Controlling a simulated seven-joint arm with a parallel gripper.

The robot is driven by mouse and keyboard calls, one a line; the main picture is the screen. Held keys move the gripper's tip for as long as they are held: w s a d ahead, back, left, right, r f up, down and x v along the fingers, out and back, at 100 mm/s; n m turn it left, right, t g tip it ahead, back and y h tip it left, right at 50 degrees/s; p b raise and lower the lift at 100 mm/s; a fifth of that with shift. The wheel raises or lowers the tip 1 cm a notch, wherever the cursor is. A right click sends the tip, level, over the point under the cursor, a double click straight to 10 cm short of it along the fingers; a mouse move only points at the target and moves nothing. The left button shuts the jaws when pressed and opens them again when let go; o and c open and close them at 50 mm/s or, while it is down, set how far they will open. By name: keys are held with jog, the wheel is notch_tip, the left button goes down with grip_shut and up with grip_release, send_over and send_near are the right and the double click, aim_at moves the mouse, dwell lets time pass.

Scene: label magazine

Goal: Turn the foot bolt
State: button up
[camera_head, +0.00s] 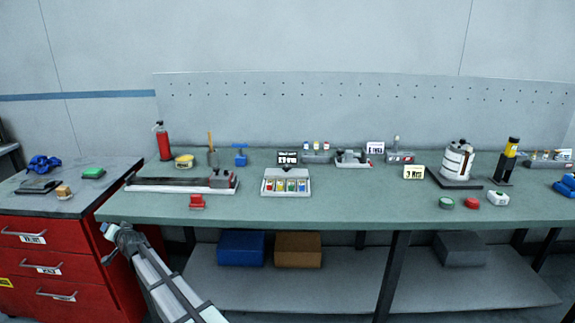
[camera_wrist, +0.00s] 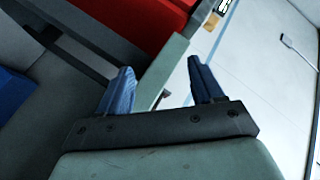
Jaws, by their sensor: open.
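My gripper (camera_wrist: 162,78) shows in the wrist view with two blue fingers apart and nothing between them. In the head view my gripper (camera_head: 105,229) is low at the left, in front of the bench's front-left corner, beside the red drawers. I cannot pick out a foot bolt in either view. Several devices stand on the bench (camera_head: 340,207): a long flat one (camera_head: 165,184) at left, a white tray with coloured cups (camera_head: 287,184) in the middle, and a white cylinder on a dark base (camera_head: 457,160) at right. Their small parts are too small to tell.
A red drawer cabinet (camera_head: 45,262) stands at left. Blue (camera_head: 241,248) and brown (camera_head: 298,250) boxes are on the lower shelf. The front middle of the bench is clear.

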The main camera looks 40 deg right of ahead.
notch_tip(320, 180, up, 6)
jog(key=w+d+t, duration=0.1)
jog(key=w, duration=0.2)
jog(key=s+d+r+m+h, duration=0.1)
jog(key=d+r+m, duration=0.1)
jog(key=d, duration=1.1)
jog(key=s+d+r+m+h, duration=0.1)
jog(key=d+r, duration=0.4)
jog(key=d, duration=0.9)
jog(key=s+d+r+m+g+h, duration=0.1)
jog(key=d+r+m+h, duration=0.1)
jog(key=d, duration=1.2)
jog(key=shift+d+r+m+h, duration=0.2)
jog(key=shift+r+m+h, duration=0.2)
jog(key=shift+r+m, duration=0.6)
jog(key=s+d+m+g, duration=0.3)
jog(key=d+m, duration=0.1)
jog(key=d, duration=0.5)
jog(key=m+g+y, duration=0.4)
jog(key=m+g, duration=0.3)
jog(key=m, duration=0.7)
send_near(287, 165)
jog(key=x, duration=0.8)
jog(key=shift+a+f, duration=0.2)
jog(key=shift+f, duration=0.05)
jog(key=shift+c, duration=0.2)
